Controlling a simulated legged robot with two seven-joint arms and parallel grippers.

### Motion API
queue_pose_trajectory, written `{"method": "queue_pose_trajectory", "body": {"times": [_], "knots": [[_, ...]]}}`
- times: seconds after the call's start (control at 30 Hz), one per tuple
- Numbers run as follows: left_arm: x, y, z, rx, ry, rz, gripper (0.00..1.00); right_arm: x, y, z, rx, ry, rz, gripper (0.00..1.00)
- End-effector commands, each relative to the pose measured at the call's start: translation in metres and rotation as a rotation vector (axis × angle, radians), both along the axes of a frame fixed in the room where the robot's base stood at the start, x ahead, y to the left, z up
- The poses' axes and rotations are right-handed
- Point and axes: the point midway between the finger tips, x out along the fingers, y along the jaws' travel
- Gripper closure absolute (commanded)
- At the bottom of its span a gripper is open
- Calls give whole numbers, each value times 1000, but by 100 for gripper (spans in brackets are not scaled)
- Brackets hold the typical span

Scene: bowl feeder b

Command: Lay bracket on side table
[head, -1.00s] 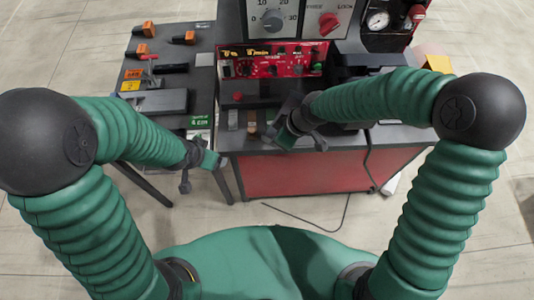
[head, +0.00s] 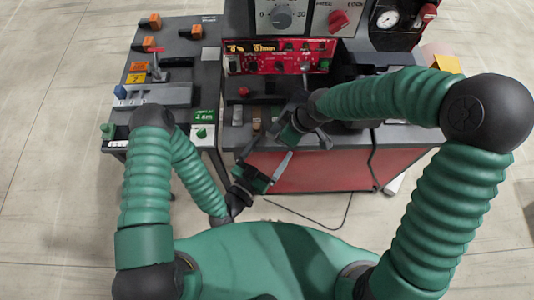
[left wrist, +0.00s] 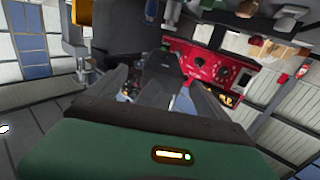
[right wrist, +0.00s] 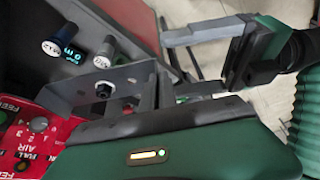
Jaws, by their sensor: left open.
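The grey metal bracket (right wrist: 82,88), an angled plate with a hole, shows in the right wrist view. My right gripper (right wrist: 156,88) has its fingers close together at the plate's edge and appears shut on it. In the head view my right gripper (head: 305,128) is above the front edge of the red bench, and the bracket is hard to make out there. My left gripper (head: 276,165) is open and empty, just below and left of the right one, its fingers towards it. It also shows in the right wrist view (right wrist: 190,62). The dark side table (head: 208,72) stands at the left.
Orange blocks (head: 150,22), a grey box-like fixture (head: 170,95) and a green sign (head: 205,117) occupy the side table. The red control panel (head: 280,58) stands at the back of the bench. A bare strip shows along the side table's right side.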

Motion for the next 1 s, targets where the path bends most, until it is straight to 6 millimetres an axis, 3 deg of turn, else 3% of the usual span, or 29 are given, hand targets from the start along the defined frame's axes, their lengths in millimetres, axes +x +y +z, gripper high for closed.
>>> {"method": "queue_pose_trajectory", "body": {"times": [0.2, 0.4, 0.77, 1.0], "knots": [[45, -26, 1, 0, -4, 0, 11, 1, 0, 1, 1, -3, 0, 100], [76, -43, 0, 1, 0, 1, 11, 1, 0, 1, 1, -3, 0, 100], [85, -50, 0, 2, 3, -1, 11, 0, 0, 1, 1, -3, 0, 100], [85, -50, 0, 1, 3, -2, 38, 1, 0, 1, 1, -3, 1, 100]]}}
